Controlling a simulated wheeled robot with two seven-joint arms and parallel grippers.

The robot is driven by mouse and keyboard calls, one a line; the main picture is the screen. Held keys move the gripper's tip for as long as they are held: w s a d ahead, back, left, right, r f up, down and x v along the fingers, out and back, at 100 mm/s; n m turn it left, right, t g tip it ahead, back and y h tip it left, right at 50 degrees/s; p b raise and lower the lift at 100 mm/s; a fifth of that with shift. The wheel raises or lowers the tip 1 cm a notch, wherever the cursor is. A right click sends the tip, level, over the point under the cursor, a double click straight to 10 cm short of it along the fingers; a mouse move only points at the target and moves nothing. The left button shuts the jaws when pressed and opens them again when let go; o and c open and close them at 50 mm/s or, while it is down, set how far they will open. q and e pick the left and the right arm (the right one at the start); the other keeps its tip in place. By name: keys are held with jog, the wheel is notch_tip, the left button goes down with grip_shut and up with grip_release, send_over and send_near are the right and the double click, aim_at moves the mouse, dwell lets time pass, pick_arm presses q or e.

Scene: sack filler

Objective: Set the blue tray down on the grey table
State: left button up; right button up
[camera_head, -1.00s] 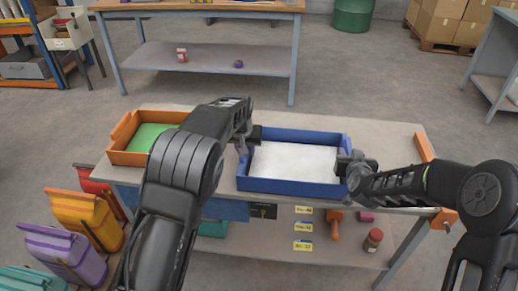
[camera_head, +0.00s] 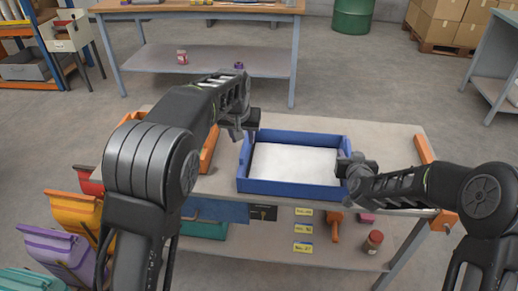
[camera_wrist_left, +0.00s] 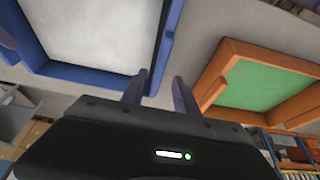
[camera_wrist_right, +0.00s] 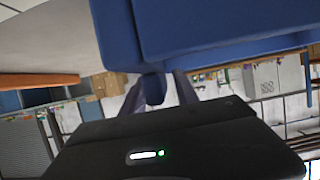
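The blue tray (camera_head: 290,188), filled with white material, sits level on the grey table (camera_head: 390,140). My left gripper (camera_head: 246,126) is open and empty, above and apart from the tray's left rear corner. In the left wrist view, its fingers (camera_wrist_left: 160,85) stand apart with the tray's blue edge (camera_wrist_left: 95,77) beyond them. My right gripper (camera_head: 352,167) is at the tray's right end. In the right wrist view, its fingers (camera_wrist_right: 160,90) stand apart on either side of a blue tab of the tray (camera_wrist_right: 153,86), with a small gap showing on one side.
An orange tray with green contents (camera_wrist_left: 255,88) stands left of the blue tray, mostly hidden by my left arm in the head view. An orange block (camera_head: 423,149) lies at the table's right edge. Coloured bins (camera_head: 75,213) stand at lower left. The lower shelf holds a red jar (camera_head: 373,241).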

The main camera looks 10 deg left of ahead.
pick_arm(q)
jog(key=shift+v, duration=1.05)
pick_arm(e)
jog(key=v, duration=1.2)
jog(key=shift+o, duration=0.4)
pick_arm(q)
jog(key=shift+r+p, duration=1.4)
jog(key=shift+p, duration=0.05)
pick_arm(e)
jog(key=shift+r, duration=1.85)
pick_arm(q)
jog(key=shift+f, duration=0.1)
pick_arm(e)
jog(key=shift+f, duration=0.1)
